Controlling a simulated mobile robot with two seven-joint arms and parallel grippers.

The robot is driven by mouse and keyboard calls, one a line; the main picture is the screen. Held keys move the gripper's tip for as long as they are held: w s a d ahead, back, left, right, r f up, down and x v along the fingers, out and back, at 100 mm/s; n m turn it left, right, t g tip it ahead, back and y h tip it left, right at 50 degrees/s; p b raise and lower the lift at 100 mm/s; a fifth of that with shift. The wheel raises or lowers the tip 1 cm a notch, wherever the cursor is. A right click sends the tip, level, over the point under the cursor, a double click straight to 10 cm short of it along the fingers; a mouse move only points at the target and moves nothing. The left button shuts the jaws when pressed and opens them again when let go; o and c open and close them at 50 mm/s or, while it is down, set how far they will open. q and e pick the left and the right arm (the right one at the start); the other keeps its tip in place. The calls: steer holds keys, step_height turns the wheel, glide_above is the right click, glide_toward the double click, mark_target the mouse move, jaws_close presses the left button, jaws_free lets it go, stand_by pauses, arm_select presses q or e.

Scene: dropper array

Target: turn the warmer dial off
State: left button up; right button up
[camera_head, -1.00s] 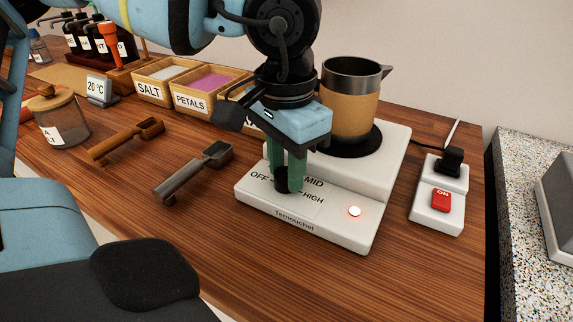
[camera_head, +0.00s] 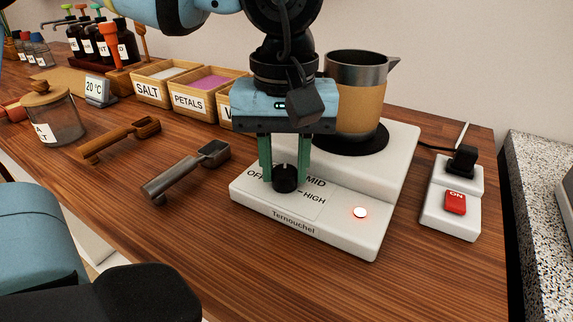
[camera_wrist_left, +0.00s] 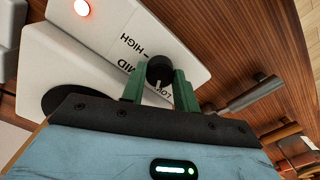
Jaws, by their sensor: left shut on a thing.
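The white warmer (camera_head: 390,180) stands on the wooden table with its red indicator lamp (camera_head: 360,212) glowing. Its black dial (camera_head: 286,184) sits on the front panel, where OFF, MID and HIGH labels show around it. My left gripper (camera_head: 285,176) points down over the panel, its green fingers shut on the dial from both sides. The dial (camera_wrist_left: 160,68) shows between the fingers in the left wrist view, with a white pointer mark towards the partly covered LOW label. A metal jug with a tan band (camera_head: 358,105) stands on the warmer's black plate.
A white switch box with a red ON switch (camera_head: 455,202) and a black plug is right of the warmer. A metal scoop (camera_head: 185,172) and a wooden one (camera_head: 118,138) lie left. Labelled boxes (camera_head: 200,98) stand behind. The table's front is clear.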

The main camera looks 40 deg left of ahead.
arm_select(q)
steer(key=n, duration=0.3)
steer(key=shift+b, duration=0.35)
steer(key=n+b, duration=0.1)
steer(key=n, duration=0.2)
steer(key=shift+n, duration=0.3)
steer(key=n, duration=0.3)
steer(key=shift+b, duration=0.3)
steer(key=shift+n, duration=1.3)
arm_select(e)
steer(key=shift+s+d+f, duration=0.15)
steer(key=shift+f, duration=0.55)
steer(key=shift+s+d+f, duration=0.1)
steer(key=shift+f, duration=0.6)
steer(key=shift+s, duration=0.15)
arm_select(q)
steer(key=o, duration=1)
arm_select(e)
steer(key=shift+s, duration=0.2)
arm_select(q)
steer(key=shift+r, duration=0.15)
